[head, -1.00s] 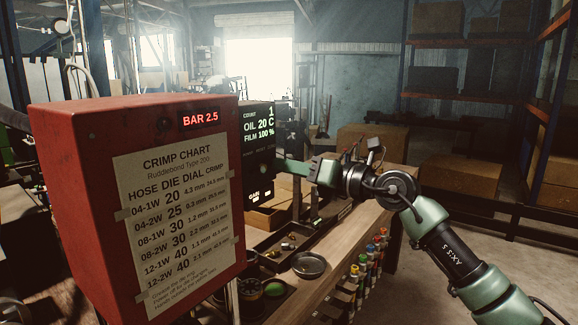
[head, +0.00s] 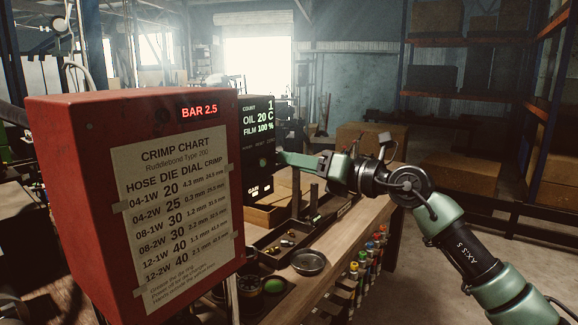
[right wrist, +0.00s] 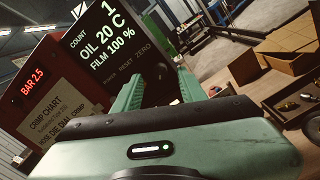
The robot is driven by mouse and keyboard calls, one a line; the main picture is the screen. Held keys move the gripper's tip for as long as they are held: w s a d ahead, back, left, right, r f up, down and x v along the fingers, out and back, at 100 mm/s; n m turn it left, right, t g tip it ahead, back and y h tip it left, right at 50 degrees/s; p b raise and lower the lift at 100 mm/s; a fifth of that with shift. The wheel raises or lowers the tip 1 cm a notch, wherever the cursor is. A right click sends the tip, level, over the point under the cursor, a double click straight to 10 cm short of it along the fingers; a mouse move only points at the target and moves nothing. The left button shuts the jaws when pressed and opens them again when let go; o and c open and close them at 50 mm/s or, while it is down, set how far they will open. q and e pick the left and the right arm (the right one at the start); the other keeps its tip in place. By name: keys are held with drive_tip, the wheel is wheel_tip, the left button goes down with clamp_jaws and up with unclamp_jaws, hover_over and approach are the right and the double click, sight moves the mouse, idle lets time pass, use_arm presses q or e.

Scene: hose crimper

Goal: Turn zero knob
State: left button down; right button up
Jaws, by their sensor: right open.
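The dark control panel (head: 258,150) stands beside the red box, with lit readouts and a row of small labels. In the right wrist view the ZERO label (right wrist: 143,47) is at the right end of that row, after POWER and RESET. My left gripper is not in view.
The red box (head: 70,180) with a taped crimp chart (head: 172,205) fills the left. Below the gripper, the wooden bench (head: 345,235) holds a round dish (head: 308,262) and a tray of small fittings. Cardboard boxes and shelving stand behind at right.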

drive_tip(key=b+v, duration=0.2)
drive_tip(key=v, duration=0.3)
drive_tip(key=shift+s+d, duration=0.2)
drive_tip(key=shift+d, duration=0.15)
